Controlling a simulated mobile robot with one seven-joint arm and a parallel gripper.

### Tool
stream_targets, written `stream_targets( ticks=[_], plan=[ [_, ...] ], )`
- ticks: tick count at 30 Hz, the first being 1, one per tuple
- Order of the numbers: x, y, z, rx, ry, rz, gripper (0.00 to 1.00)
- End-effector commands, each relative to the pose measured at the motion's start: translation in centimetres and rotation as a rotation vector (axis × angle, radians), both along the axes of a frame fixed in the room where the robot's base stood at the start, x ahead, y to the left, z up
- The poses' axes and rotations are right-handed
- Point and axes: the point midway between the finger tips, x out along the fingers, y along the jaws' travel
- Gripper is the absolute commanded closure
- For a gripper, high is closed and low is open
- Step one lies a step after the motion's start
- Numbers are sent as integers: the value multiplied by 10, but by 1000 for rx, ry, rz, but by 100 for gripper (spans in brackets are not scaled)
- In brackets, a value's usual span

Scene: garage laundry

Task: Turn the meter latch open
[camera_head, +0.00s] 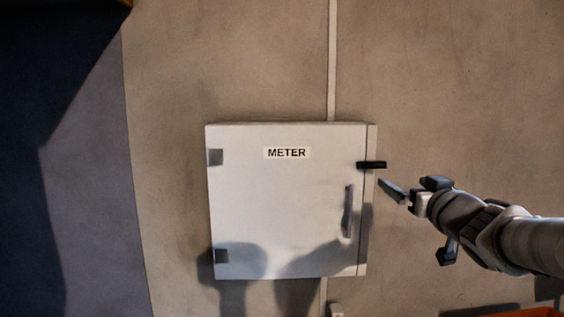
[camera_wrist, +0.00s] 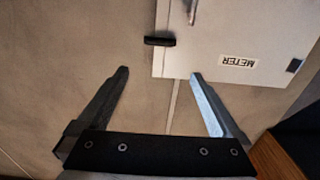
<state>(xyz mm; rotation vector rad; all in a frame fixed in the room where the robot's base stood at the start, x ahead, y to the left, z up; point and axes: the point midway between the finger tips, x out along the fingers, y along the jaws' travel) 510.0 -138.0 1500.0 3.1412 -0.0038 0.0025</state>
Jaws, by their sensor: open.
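The white meter box (camera_head: 280,215) is on the wall, its door shut, with a METER label (camera_head: 286,153). The black latch (camera_head: 372,165) lies horizontal across the door's right edge, near the top. In the wrist view the box appears upside down, and the latch (camera_wrist: 160,41) sits at its left edge. My gripper (camera_head: 402,188) is just right of and a little below the latch in the head view. In the wrist view my gripper (camera_wrist: 159,74) is open and empty, with the latch ahead of the gap between its fingertips. No contact with the latch shows.
A grey vertical handle (camera_head: 349,210) is on the door below the latch. Hinges (camera_head: 215,157) are on the door's left side. A thin pipe (camera_head: 332,60) runs up the wall above the box. Bare wall is right of the box. An orange-brown thing (camera_wrist: 283,158) shows at lower right in the wrist view.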

Motion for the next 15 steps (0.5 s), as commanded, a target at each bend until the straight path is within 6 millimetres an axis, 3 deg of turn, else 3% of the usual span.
stream_targets(
  ticks=[15],
  plan=[
    [85, 0, 0, 1, 3, 0, 0]
  ],
)
